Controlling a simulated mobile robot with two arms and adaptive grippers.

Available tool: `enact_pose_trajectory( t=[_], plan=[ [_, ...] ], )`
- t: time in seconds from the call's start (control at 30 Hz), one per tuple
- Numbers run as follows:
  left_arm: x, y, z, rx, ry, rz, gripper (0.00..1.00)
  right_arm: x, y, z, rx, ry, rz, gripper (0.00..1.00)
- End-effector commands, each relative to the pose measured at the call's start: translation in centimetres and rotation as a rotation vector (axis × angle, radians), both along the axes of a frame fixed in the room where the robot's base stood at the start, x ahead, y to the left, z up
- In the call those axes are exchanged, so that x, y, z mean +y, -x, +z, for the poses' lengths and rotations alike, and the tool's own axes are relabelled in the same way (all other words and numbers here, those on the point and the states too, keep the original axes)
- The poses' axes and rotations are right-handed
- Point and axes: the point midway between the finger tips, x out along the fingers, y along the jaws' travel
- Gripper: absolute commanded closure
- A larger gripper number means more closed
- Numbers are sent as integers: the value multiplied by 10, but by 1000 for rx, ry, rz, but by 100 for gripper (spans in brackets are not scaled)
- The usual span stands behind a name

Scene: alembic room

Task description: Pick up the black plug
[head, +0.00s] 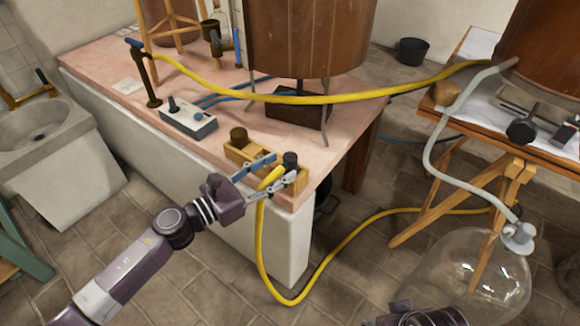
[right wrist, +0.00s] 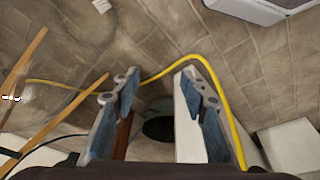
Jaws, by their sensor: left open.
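The black plug (head: 290,160) stands upright at the right end of a small wooden rack (head: 236,155) on the pink tabletop's near corner. My left gripper (head: 282,168) reaches in from the left. Its fingers are open, with their tips close to the plug. I cannot tell whether they touch it. A yellow hose end (head: 271,178) shows between the fingers. My right gripper (right wrist: 160,75) is open and empty in the right wrist view, above the tiled floor. In the head view only a dark part of my right arm shows at the bottom edge.
A brown stopper (head: 238,135) stands at the rack's left end. Yellow hose (head: 320,279) loops over the floor. A clear glass vessel (head: 465,270) is at the lower right.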

Motion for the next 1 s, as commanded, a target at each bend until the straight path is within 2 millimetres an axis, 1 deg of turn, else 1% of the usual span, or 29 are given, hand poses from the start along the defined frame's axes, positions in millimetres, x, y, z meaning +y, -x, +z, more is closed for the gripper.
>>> enact_pose_trajectory(
  t=[0.2,0.3,0.43,0.63,1.0],
  plan=[
    [-21,-21,9,0,1,0,53,1,-3,-13,9,1,0,60],
    [-30,-29,7,2,3,2,53,1,-3,-13,7,1,1,60],
    [-35,-33,7,2,2,1,53,1,-4,-13,7,1,1,60],
    [-35,-33,6,2,2,2,54,1,-4,-13,7,1,1,60],
    [-34,-32,6,2,2,2,95,1,-4,-13,6,0,1,60]
  ],
)
